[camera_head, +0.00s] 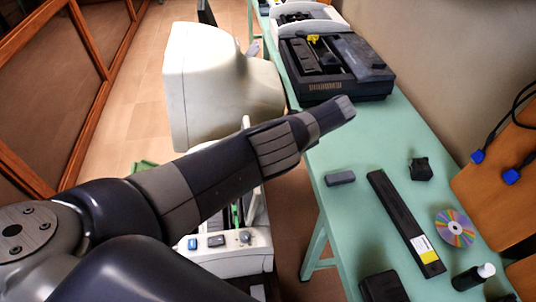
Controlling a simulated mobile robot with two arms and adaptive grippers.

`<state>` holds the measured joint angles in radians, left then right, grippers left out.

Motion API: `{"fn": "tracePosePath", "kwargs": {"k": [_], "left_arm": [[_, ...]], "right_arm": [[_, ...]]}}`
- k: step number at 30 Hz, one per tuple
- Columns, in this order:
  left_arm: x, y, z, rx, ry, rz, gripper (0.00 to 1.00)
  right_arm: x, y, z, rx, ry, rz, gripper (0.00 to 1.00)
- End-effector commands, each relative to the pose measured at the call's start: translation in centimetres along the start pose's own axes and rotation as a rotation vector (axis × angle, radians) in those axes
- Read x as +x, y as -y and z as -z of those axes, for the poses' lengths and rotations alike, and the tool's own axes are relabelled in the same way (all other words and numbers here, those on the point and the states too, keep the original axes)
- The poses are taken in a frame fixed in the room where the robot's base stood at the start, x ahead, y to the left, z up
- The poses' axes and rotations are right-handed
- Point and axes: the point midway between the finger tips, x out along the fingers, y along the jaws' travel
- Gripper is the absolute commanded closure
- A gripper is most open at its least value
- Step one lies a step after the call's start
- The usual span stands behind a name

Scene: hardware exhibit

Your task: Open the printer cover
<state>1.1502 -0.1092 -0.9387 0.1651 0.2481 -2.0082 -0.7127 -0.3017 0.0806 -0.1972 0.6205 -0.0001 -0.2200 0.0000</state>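A dark printer-like machine (360,84) stands on the green table; its top shows an open recess with black parts and a yellow label. A white machine with buttons on its front (232,250) is below my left arm, which hides much of it. I cannot tell which one is the task's printer, or make out its cover. My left arm crosses from the lower left; its dark end, seemingly the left gripper (343,108), is above the table just in front of the dark machine. Its fingers are not clear. My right gripper is not in view.
A white monitor-like casing (212,85) stands left of the green table (405,130). On the table lie a long black bar (400,215), a small grey block (340,178), a disc (455,228) and a black bottle (470,277). Another white machine (305,17) is at the back.

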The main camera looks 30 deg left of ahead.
Motion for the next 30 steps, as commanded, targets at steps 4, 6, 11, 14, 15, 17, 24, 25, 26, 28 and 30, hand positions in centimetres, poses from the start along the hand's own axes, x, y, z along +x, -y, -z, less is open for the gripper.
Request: {"fn": "tracePosePath", "kwargs": {"k": [4, 6, 11, 14, 15, 17, 24, 25, 26, 28, 30], "left_arm": [[0.7, -0.4, 0.3, 0.006, 0.005, -0.016, 0.95], [0.7, -0.4, 0.2, 0.006, 0.005, -0.016, 0.43], [0.5, -0.2, 0.1, 0.004, 0.004, -0.011, 0.32], [0.4, -0.2, 0.1, 0.003, 0.004, -0.009, 0.32], [0.3, -0.2, 0.1, 0.003, 0.004, -0.008, 0.32], [0.3, -0.2, 0.1, 0.003, 0.004, -0.007, 0.32], [0.2, -0.1, 0.0, 0.002, 0.003, -0.005, 0.32], [0.2, -0.1, 0.0, 0.002, 0.002, -0.005, 0.32], [0.2, -0.1, 0.0, 0.002, 0.001, -0.005, 0.32], [0.1, -0.1, -0.2, 0.002, -0.005, -0.004, 0.32], [0.1, 0.0, -0.4, 0.003, -0.015, -0.005, 0.32]], "right_arm": [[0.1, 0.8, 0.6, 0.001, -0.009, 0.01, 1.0], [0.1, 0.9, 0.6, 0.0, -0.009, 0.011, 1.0], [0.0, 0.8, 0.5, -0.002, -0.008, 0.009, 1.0], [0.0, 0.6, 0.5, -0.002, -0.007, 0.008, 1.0], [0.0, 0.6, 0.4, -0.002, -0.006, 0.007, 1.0], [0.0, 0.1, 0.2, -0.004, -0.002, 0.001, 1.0], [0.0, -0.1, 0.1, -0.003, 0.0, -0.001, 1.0], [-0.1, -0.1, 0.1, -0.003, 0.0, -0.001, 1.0], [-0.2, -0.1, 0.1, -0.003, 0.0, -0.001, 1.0], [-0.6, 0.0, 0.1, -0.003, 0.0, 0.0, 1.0], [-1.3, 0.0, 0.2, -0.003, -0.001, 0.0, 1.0]]}}
